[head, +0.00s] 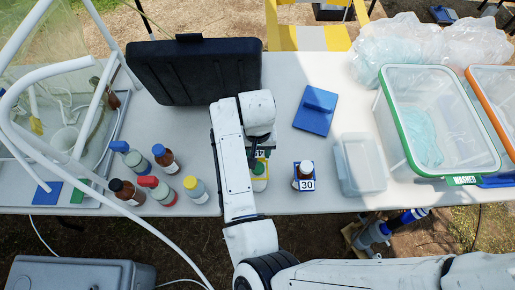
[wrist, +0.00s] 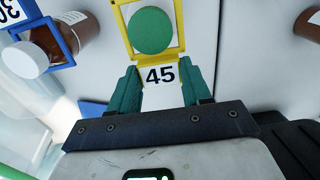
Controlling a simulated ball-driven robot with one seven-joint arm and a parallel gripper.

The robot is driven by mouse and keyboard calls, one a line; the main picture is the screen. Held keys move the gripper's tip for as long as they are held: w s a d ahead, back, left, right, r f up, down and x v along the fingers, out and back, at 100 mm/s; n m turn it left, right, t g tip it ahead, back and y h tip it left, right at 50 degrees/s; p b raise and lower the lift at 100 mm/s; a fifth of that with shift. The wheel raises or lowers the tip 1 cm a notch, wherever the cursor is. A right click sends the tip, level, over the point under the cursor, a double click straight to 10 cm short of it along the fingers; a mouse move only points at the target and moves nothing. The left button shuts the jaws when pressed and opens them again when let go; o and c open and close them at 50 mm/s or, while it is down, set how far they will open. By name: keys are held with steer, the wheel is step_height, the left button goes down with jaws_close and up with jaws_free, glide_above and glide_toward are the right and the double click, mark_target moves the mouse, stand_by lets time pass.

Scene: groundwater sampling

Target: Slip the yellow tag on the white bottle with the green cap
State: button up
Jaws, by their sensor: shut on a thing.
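The yellow tag (wrist: 122,22), a square open frame with a white plate reading 45, is held by its plate between the green fingers of my gripper (wrist: 160,84). In the wrist view its frame surrounds the round green cap (wrist: 151,31) of the white bottle. In the head view the bottle (head: 259,185) stands upright under my gripper (head: 260,152), and the yellow tag (head: 265,160) shows at about cap height. My arm hides part of both. I cannot tell how far down the bottle the frame sits.
A brown bottle (head: 305,170) with a blue tag marked 30 (head: 307,184) stands close on the right. Several capped bottles (head: 196,189) stand left. A black case (head: 195,75), blue block (head: 316,110) and clear tubs (head: 361,165) are around. The table's front edge is near.

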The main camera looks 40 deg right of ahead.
steer(key=o, duration=0.9)
steer(key=shift+r, duration=0.1)
step_height(320, 180, up, 11)
steer(key=shift+f, duration=0.2)
steer(key=shift+f, duration=0.1)
stand_by(0.5)
